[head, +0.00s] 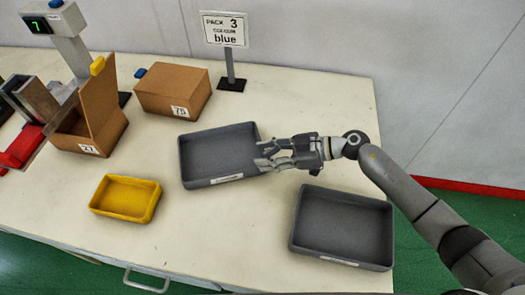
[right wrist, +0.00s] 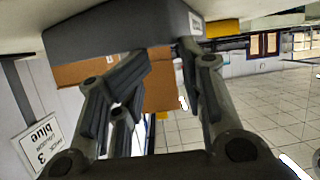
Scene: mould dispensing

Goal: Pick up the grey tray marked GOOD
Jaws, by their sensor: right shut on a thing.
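A dark grey tray (head: 215,158) is at the middle of the white table, with a white label (head: 227,178) on its front wall, too small to read. My right gripper (head: 264,156) is shut on this tray's right wall, reaching in from the right. In the right wrist view, the tray wall (right wrist: 105,30) lies between the gripper's fingers (right wrist: 165,62), with the label near the right finger. I cannot tell whether the tray is off the table. A second dark grey tray (head: 342,227) lies at the front right, its label also unreadable. My left gripper is not in view.
A small yellow tray (head: 125,198) lies front left of the held tray. A closed cardboard box (head: 172,90) and an open one (head: 88,125) stand behind. A sign (head: 224,29) reading "PACK 3 blue" stands at the back. The table's front middle is clear.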

